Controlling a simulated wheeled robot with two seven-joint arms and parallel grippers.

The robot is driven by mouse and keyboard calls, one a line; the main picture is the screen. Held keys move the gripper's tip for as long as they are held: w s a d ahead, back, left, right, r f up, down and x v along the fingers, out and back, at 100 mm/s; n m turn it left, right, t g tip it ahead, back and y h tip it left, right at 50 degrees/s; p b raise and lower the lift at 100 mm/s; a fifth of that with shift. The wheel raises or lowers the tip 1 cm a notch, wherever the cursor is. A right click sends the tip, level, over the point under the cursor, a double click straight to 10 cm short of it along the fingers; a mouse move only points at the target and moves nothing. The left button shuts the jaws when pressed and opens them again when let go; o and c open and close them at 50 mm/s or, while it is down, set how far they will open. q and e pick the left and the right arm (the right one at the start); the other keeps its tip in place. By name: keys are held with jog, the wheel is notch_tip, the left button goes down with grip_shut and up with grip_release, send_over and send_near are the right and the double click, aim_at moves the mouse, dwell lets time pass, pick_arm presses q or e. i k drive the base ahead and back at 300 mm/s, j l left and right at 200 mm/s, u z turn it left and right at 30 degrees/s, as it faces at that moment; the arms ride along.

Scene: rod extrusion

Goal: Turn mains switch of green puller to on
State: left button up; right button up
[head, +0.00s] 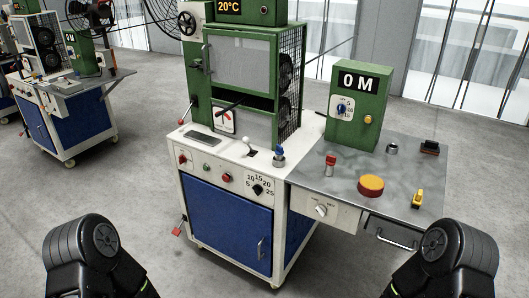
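A green box with a black "0 M" display (357,105) stands on the grey side table at the right. I cannot tell for sure which control is the mains switch. Black links of my two arms show at the lower left and lower right; neither gripper is in view.
A green extruder (200,60) on a white and blue cabinet (227,222) stands left of the side table (420,155). The table carries a yellow-red disc (370,186) and several small items. A handle (395,238) juts out in front. Floor ahead is clear.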

aim_at(182, 159)
jog(key=i+j, duration=0.25)
jog(key=i+j+z, duration=0.1)
jog(key=i+j, duration=0.2)
jog(key=j, duration=0.15)
jog(key=i+j, duration=0.25)
jog(key=j, duration=0.15)
jog(key=i+j+z, duration=0.1)
jog(key=i+j, duration=0.15)
jog(key=i+j+z, duration=0.1)
jog(key=i+j, duration=0.15)
jog(key=j, duration=0.25)
